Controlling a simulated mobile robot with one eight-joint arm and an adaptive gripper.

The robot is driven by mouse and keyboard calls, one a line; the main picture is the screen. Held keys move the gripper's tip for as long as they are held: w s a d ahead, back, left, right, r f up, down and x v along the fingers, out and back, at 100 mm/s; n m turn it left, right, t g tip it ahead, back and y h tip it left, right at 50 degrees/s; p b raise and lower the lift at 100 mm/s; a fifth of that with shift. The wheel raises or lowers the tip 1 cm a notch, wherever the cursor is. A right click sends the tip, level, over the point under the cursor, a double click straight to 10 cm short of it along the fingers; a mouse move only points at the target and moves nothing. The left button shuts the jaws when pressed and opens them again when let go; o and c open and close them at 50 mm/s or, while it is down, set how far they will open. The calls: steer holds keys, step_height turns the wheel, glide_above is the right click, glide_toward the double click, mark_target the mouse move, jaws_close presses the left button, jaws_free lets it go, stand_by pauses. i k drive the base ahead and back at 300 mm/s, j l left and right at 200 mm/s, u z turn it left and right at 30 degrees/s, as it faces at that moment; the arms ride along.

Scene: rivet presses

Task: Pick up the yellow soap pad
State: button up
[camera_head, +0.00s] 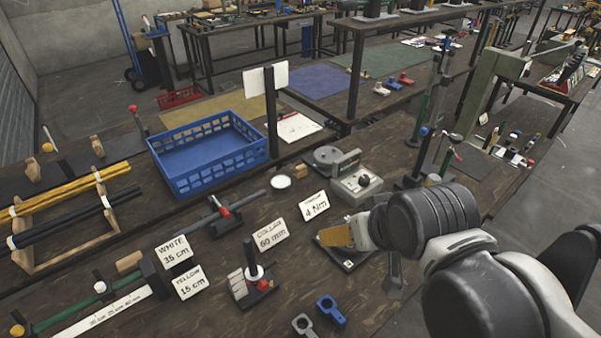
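A small tan-yellow pad-like piece (335,236), which may be the yellow soap pad, shows just left of the end of my arm. It appears above or on a dark flat base (349,262) on the bench. My gripper (392,274) is at the right of this piece, close to it in the picture. The dark arm links hide much of the gripper, and only part of one finger shows clearly. I cannot tell whether the gripper touches the piece or how far its fingers are apart.
The wooden bench (300,238) holds white label cards, a blue crate (208,158), a grey device with a knob (356,186), and a small upright post stand (253,281). A blue clamp (331,310) lies near the front. Tall presses stand at the right.

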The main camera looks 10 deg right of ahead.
mark_target(300, 170)
steer(key=i+l+u, duration=0.2)
steer(key=l, duration=0.2)
steer(key=i+l+u, duration=0.1)
steer(key=l+u, duration=0.15)
steer(key=l, duration=0.15)
steer(key=l+u, duration=0.2)
steer(key=l, duration=0.25)
steer(key=i+l+u, duration=0.2)
steer(key=l, duration=0.25)
steer(key=k, duration=0.1)
